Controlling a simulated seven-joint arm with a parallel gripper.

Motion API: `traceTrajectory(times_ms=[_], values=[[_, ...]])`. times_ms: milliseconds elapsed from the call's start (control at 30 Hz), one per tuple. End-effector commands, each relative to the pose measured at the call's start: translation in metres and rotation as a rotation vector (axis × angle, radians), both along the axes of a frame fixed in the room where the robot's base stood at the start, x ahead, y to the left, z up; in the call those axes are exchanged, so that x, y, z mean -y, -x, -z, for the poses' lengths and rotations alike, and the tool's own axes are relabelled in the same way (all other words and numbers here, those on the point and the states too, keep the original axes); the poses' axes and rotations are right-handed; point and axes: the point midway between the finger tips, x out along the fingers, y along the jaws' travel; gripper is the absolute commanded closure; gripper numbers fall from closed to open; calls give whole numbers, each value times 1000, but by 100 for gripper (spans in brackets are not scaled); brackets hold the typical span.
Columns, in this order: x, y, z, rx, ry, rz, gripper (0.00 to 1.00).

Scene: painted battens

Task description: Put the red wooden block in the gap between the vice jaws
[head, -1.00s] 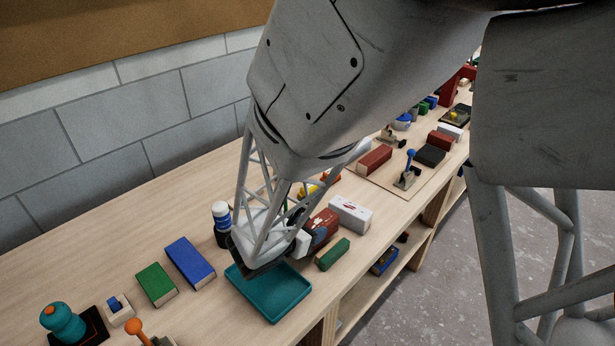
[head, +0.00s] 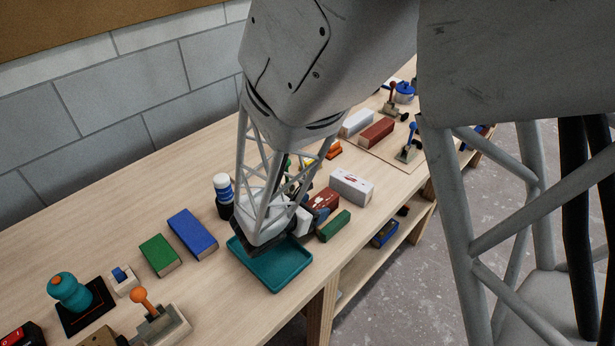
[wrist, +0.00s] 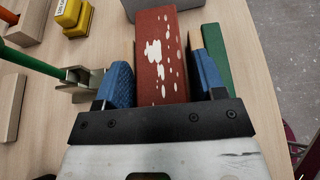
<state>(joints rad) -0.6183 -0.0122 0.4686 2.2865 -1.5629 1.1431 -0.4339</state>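A red block with white paint splotches (wrist: 160,60) lies between the two blue finger pads of my gripper (wrist: 163,75) in the wrist view. The fingers look open, one on each side of it, with narrow dark gaps; the block's near end is hidden by my gripper. In the head view only part of this block (head: 325,198) shows beyond my gripper (head: 280,225).
A teal tray (head: 283,278) is beneath my gripper. A green block (wrist: 215,60) lies close right of the red block. A green-handled clamp (wrist: 83,85) stands close left.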

Motion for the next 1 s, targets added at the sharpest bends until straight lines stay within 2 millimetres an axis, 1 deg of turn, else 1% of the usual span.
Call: traceTrajectory(times_ms=[267,467,667,1000], values=[[0,0,-3,1,0,0,27],[-6,5,-7,3,-1,-1,27],[-17,15,-14,4,-2,-3,27],[-39,37,-28,4,-4,-3,27]])
